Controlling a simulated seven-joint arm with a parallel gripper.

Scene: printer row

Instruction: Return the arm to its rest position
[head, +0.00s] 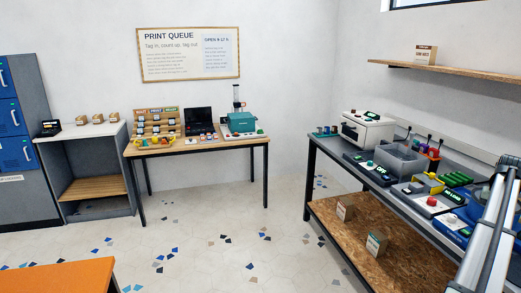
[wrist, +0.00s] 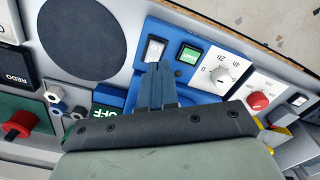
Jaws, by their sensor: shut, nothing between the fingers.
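My gripper (wrist: 160,70) is shut and empty in the wrist view, its two dark blue fingers pressed together. Its tips are over a blue device (wrist: 195,85) with a white rocker switch, a green-lit switch (wrist: 189,54) and a dial (wrist: 222,74). I cannot tell whether the tips touch it. In the head view my arm (head: 490,240) rises at the right edge beside the workbench; the gripper itself cannot be made out there.
The workbench (head: 312,152) carries a white machine (head: 368,130) and a grey bin (head: 400,160). A shelf (head: 440,72) hangs above. Open floor (head: 230,225) lies left.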

